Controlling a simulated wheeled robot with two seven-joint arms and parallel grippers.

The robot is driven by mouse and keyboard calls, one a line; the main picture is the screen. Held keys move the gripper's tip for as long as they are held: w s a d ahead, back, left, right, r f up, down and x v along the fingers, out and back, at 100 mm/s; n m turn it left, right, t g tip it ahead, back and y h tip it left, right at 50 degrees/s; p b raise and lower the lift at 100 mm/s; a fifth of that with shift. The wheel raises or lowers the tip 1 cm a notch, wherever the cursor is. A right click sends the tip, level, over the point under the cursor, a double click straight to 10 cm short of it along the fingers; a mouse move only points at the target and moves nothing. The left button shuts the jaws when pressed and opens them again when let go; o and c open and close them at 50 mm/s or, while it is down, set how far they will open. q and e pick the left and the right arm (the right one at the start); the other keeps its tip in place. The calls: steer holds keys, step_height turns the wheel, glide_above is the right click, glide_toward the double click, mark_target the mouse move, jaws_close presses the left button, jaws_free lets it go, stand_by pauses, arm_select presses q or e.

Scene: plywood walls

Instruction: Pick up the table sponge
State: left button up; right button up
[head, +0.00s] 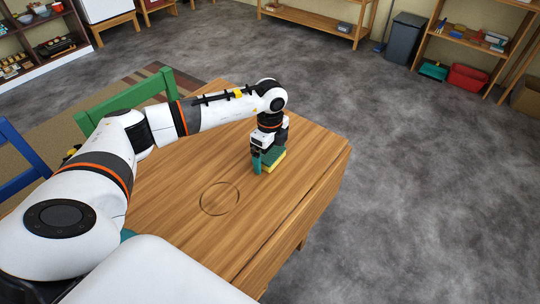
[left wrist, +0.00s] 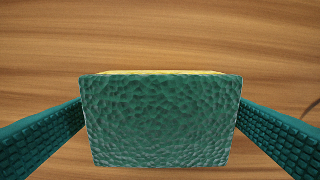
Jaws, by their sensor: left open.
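The table sponge has a green textured top and a yellow body. In the head view the sponge (head: 277,161) is on the wooden table (head: 190,165), near its right side. In the left wrist view the sponge (left wrist: 162,122) fills the lower middle. My left gripper (head: 265,165) points down over the sponge. In the left wrist view the teal ridged fingers of my left gripper (left wrist: 160,125) stand on either side of the sponge. The fingers are open, and small gaps seem to show at their near ends. My right gripper is not in view.
A green chair (head: 140,95) and a blue chair (head: 22,150) stand at the table's far and left sides. A dark ring mark (head: 220,198) lies on the tabletop. Shelves, a grey bin (head: 404,38) and a red tub (head: 468,77) stand along the back wall. Grey floor right is clear.

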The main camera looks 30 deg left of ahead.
mark_target(270, 152)
arm_select(q)
steer(key=c, duration=1)
step_height(270, 152, up, 10)
steer(key=shift+r, duration=0.1)
